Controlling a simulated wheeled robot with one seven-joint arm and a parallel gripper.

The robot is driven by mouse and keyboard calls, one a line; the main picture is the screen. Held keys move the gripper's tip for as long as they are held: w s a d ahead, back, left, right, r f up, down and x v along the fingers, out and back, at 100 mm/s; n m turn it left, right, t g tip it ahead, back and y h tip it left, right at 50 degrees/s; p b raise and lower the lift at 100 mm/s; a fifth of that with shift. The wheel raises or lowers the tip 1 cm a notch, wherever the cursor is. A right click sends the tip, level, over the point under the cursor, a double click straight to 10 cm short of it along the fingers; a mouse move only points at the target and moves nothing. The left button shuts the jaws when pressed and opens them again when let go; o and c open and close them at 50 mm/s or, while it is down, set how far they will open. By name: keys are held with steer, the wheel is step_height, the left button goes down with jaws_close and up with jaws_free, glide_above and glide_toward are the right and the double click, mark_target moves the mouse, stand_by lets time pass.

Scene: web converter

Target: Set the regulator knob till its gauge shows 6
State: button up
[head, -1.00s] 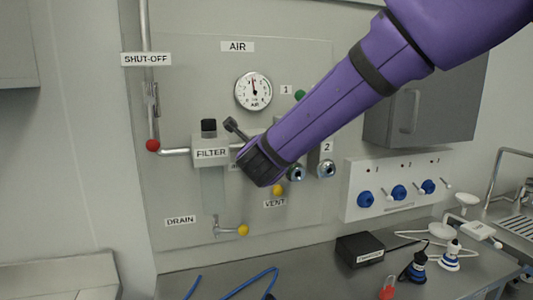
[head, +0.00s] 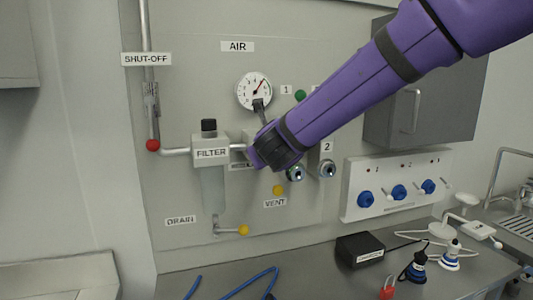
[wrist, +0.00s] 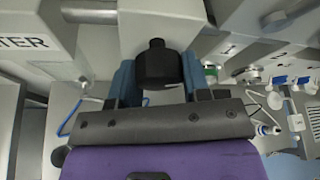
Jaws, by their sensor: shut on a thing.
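The regulator knob (wrist: 160,64) is a short black cylinder below a pale regulator body (wrist: 155,15) in the wrist view. My gripper (wrist: 158,78) has one blue finger on each side of it and is shut on it. In the head view my gripper (head: 260,155) covers the knob and most of the regulator, to the right of the filter (head: 211,150).
A red-ended shut-off handle (head: 152,145) is at the left, yellow drain (head: 243,230) and vent (head: 278,190) knobs lie below. Outlet fittings (head: 327,168) are right of my gripper. The bench (head: 310,275) below holds a black box (head: 360,248) and blue hose.

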steer(key=shift+f, duration=0.1)
stand_by(0.3)
steer(key=o, duration=0.9)
steer(key=v, duration=1.1)
steer(key=shift+w+d, duration=0.1)
